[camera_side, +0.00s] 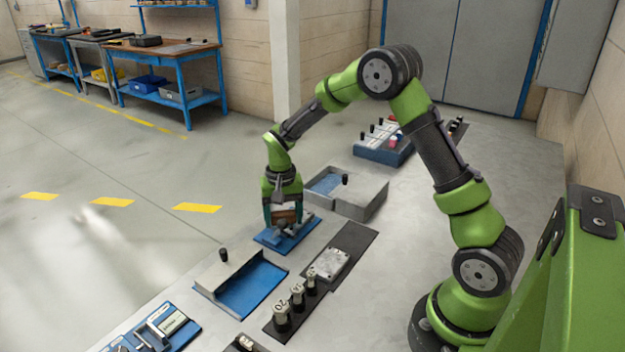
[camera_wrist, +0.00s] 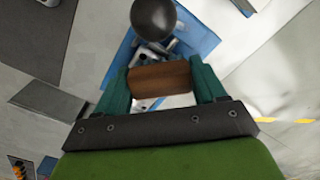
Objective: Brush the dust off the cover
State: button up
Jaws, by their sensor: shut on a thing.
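My gripper (camera_side: 284,214) points down over a small blue plate (camera_side: 264,241) with a grey metal fixture on it. In the wrist view, my teal fingers (camera_wrist: 160,80) are shut on a brown wooden block (camera_wrist: 160,79), which looks like the brush's handle. Any bristles are hidden, and I cannot tell whether the brush touches the fixture. A pale grey metal part (camera_side: 330,263), which looks like the cover, lies flat on a dark mat (camera_side: 354,240), to the right of and nearer than my gripper. Dust on it is too small to make out.
A grey tray (camera_side: 362,201) with a blue floor and black knob stands behind right. A blue-floored tray (camera_side: 256,290) lies in front. Labelled weights (camera_side: 298,294) stand near the cover. A blue rack (camera_side: 376,153) is farther back. A round black knob (camera_wrist: 153,18) shows beyond my fingers.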

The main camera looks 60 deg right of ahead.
jog(key=shift+d, duration=3.2)
jog(key=shift+s+d, duration=0.15)
jog(key=shift+d, duration=0.1)
jog(key=shift+a, duration=3.95)
jog(key=shift+d, duration=3.95)
notch_tip(320, 180, up, 8)
jog(key=shift+r, duration=0.1)
